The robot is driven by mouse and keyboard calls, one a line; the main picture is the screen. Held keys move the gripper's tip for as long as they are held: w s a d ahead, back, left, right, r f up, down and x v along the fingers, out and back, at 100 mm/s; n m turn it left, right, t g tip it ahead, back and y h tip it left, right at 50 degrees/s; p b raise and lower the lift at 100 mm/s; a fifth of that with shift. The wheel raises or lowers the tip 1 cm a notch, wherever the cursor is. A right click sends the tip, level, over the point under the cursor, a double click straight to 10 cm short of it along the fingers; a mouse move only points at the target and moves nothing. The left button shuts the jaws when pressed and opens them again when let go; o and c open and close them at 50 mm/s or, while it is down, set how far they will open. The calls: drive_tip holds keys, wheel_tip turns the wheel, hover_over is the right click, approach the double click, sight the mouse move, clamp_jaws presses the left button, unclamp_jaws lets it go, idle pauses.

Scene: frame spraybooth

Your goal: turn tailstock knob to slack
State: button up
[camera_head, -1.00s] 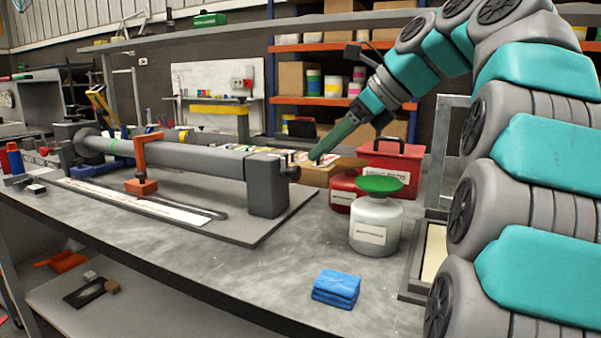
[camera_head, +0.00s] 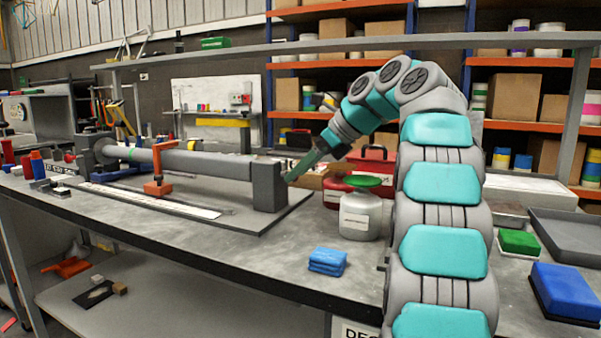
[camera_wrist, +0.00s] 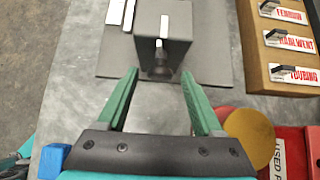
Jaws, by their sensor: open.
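The tailstock (camera_head: 267,187) is a dark grey block at the right end of the long grey tube (camera_head: 200,163). In the wrist view the tailstock (camera_wrist: 165,18) is at the top, with a small dark knob (camera_wrist: 161,62) on its near face. My gripper (camera_head: 290,179) is beside the right face of the tailstock in the head view, where it hides the knob. In the wrist view my gripper (camera_wrist: 160,76) is open, its green fingers on either side of the knob's line. The knob is near the level of the fingertips, with gaps on both sides.
A white jar with a green lid (camera_head: 361,214), a red can (camera_head: 335,192) and a red toolbox (camera_head: 371,163) stand right of the tailstock. Blue folded cloths (camera_head: 327,261) lie in front. A labelled wooden box (camera_wrist: 283,45) is close on the right in the wrist view.

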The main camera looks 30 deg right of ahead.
idle(0.3)
clamp_jaws()
idle(0.4)
